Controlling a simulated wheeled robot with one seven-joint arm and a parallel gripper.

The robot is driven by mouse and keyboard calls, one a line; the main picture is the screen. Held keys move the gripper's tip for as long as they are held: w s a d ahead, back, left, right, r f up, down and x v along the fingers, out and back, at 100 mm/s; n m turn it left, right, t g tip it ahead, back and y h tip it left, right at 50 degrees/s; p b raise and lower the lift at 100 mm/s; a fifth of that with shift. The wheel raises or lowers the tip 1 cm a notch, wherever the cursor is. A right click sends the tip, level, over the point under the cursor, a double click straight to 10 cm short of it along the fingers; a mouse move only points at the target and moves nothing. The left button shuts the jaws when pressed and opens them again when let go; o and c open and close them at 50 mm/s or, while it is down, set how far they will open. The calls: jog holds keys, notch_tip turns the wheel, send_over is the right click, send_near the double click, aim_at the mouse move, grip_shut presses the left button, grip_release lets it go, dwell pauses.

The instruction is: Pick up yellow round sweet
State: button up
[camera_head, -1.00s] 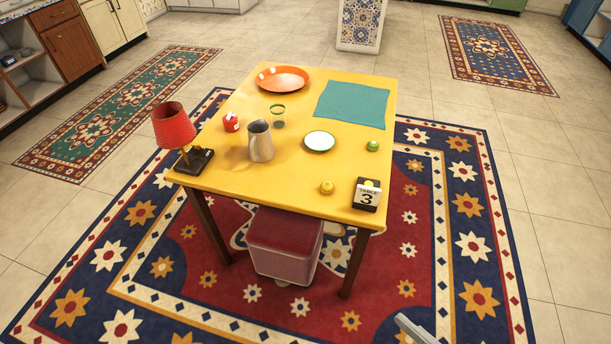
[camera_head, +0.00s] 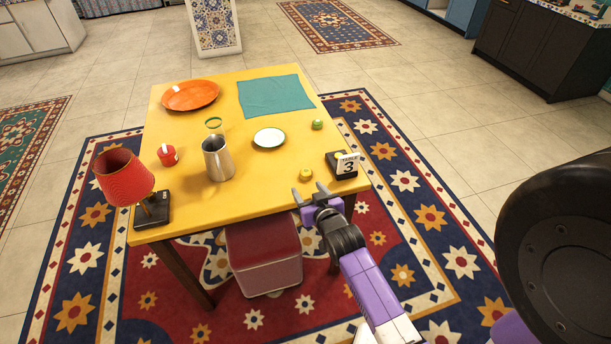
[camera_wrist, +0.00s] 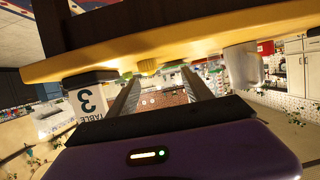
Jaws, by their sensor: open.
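The yellow round sweet (camera_head: 306,175) sits on the yellow table (camera_head: 240,180) near its front edge, left of the table-number stand. It also shows in the wrist view (camera_wrist: 148,67), where the table appears upside down. My gripper (camera_head: 309,193) is open and empty at the table's front edge, just short of the sweet in the head view. In the wrist view, the sweet appears between and above the two fingers (camera_wrist: 160,84), beyond their tips. The gap between fingers and sweet is hard to judge.
A black stand with a "3" card (camera_head: 346,166) is close on the right. A red stool (camera_head: 265,255) is below.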

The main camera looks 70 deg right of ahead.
aim_at(307, 174)
jog(key=shift+m+g+h, duration=0.3)
jog(key=d, duration=0.3)
jog(key=w+d, duration=0.1)
jog(key=shift+d+f, duration=0.25)
jog(key=shift+d, duration=0.15)
jog(key=shift+x, duration=2.95)
jog(key=shift+a, duration=0.15)
grip_shut()
